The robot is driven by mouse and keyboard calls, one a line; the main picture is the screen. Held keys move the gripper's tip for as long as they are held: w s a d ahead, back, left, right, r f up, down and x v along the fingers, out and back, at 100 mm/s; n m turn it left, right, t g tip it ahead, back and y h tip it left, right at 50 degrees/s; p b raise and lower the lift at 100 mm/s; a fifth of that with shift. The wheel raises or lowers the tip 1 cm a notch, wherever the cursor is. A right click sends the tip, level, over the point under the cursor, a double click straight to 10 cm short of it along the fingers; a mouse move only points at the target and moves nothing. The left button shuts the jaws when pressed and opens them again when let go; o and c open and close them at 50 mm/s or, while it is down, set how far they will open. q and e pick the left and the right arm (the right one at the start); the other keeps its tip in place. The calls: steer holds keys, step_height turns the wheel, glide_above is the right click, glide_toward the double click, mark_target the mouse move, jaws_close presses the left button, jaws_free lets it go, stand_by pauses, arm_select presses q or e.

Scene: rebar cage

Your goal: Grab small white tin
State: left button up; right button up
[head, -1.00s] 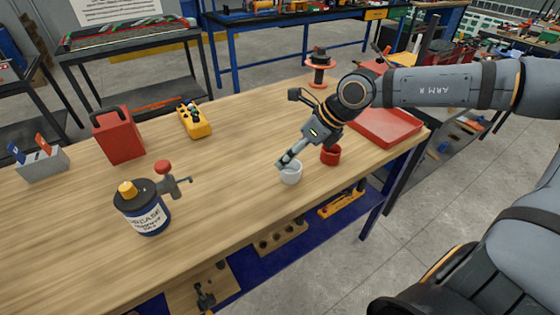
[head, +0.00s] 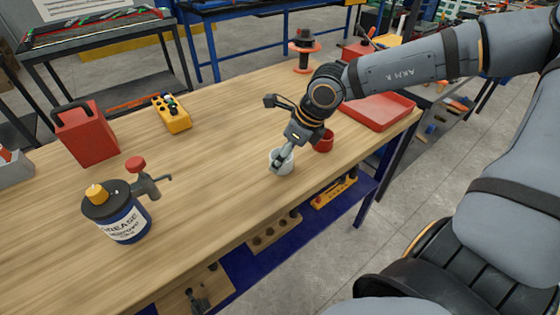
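The small white tin (head: 281,167) stands upright on the wooden workbench (head: 215,165), near its front edge. My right gripper (head: 282,158) comes down from the upper right with its fingertips at the tin's rim. The fingers overlap the tin's opening and hide part of it. I cannot tell whether they are closed on its wall. My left gripper is not in view.
A red tin (head: 323,142) stands close behind, right of the white tin. A red tray (head: 377,110) lies at the bench's right end. A grease can (head: 122,222), red canister (head: 87,137) and yellow block (head: 172,115) stand left. The bench middle is clear.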

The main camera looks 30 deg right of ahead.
steer(key=shift+d+x, duration=0.2)
steer(key=shift+x, duration=0.9)
steer(key=shift+w+f, duration=0.15)
steer(key=shift+w, duration=0.35)
steer(key=shift+s+a, duration=0.1)
steer(key=shift+a, duration=0.05)
steer(key=shift+s+r, duration=0.3)
steer(key=shift+s, duration=0.15)
steer(key=shift+c, duration=3.4)
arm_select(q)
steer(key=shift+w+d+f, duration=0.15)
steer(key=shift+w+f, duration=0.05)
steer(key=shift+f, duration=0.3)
arm_select(e)
steer(key=c, duration=0.6)
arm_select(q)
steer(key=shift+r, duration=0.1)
arm_select(e)
steer(key=shift+o, duration=0.2)
steer(key=shift+r, duration=0.1)
